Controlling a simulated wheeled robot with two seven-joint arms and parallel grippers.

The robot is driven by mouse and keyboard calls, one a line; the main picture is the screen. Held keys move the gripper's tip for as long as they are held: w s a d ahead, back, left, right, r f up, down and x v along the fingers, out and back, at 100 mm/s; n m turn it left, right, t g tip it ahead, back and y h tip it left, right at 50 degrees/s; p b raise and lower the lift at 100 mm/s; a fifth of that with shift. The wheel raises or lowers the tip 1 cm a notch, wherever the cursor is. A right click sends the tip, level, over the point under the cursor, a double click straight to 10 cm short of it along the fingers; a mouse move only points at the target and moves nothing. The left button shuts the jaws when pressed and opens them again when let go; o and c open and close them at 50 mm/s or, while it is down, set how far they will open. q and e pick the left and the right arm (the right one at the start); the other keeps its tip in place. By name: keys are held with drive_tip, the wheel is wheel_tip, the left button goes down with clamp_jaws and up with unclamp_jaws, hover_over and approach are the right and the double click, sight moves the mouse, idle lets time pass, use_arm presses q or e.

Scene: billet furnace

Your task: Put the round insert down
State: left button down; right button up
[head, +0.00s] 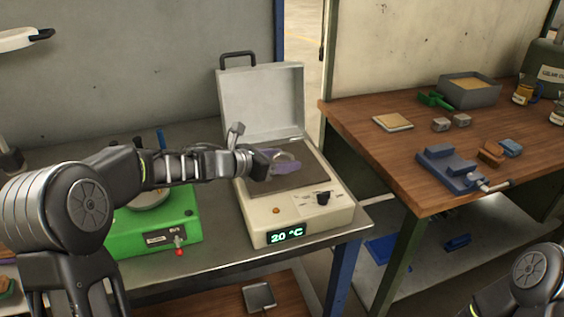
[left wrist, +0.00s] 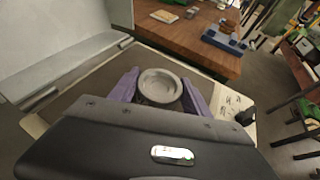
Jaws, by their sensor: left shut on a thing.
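The round insert (left wrist: 160,86) is a grey ring-shaped dish. It sits between the purple fingers of my left gripper (left wrist: 162,92), which is shut on it. In the head view the insert (head: 286,158) and the left gripper (head: 280,163) are over the dark top plate of the cream furnace (head: 298,212). The furnace lid (head: 262,103) stands open behind. I cannot tell whether the insert touches the plate. Only a part of my right arm shows at the lower right; its gripper is out of view.
A green device (head: 160,232) stands left of the furnace on the metal bench. The wooden table (head: 385,150) at the right holds a grey bin (head: 468,92), a blue vise (head: 448,172) and small blocks. A gap separates bench and table.

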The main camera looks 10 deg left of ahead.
use_arm(q)
drive_tip(key=shift+c, duration=2.4)
unclamp_jaws()
drive_tip(key=shift+f, duration=0.1)
drive_tip(key=shift+s, duration=0.1)
drive_tip(key=v, duration=1.2)
